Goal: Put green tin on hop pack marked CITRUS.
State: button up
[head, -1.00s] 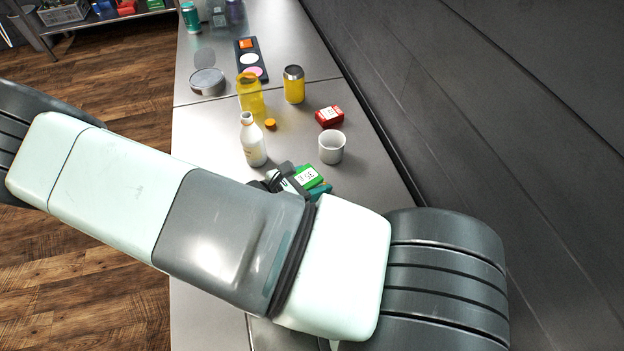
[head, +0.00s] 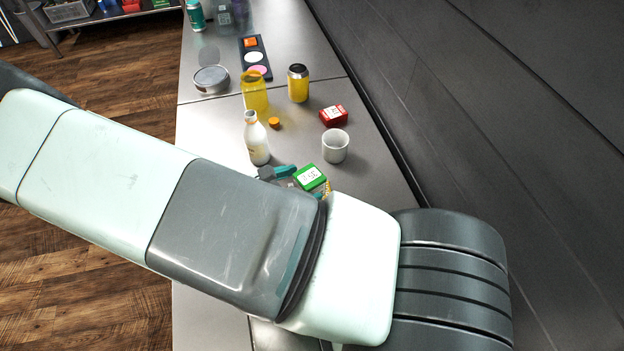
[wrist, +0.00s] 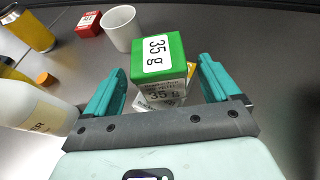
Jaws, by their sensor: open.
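A green box-shaped tin (head: 311,177) with a white "35 g" label on top stands on the counter side nearest my arm. It also shows in the wrist view (wrist: 160,50), between my gripper's two teal fingers. My gripper (wrist: 162,78) is open, with one finger on each side of the tin and gaps visible. In the head view, my arm hides most of it. Beneath the tin, a pale printed pack with a yellow edge (wrist: 191,67) shows in part. I cannot read CITRUS on it, and I cannot tell whether the tin rests fully on it.
A white cup (head: 335,146) and a red tin (head: 334,115) stand beyond the green tin. A white bottle (head: 257,140) stands close to its left, with an orange cap (head: 274,123) nearby. Yellow containers stand farther back. A dark wall runs along the right.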

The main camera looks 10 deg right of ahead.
jog(key=v, duration=0.7)
jog(key=s+d+r+m+g+y, duration=0.1)
jog(key=d+r+m+g+y, duration=0.25)
jog(key=r+m, duration=0.55)
jog(key=d+r+m+g+y, duration=0.2)
jog(key=r+m+y, duration=0.25)
jog(key=r, duration=0.75)
jog(key=s+d+r+m+t+y, duration=0.2)
jog(key=s+r+m+t, duration=0.1)
jog(key=r, duration=0.4)
jog(key=s+d+r+m+t+y, duration=0.2)
jog(key=s+r+m, duration=0.3)
jog(key=r, duration=0.3)
jog(key=shift+s+m+t, duration=0.35)
jog(key=shift+s+t, duration=0.1)
jog(key=shift+s, duration=0.15)
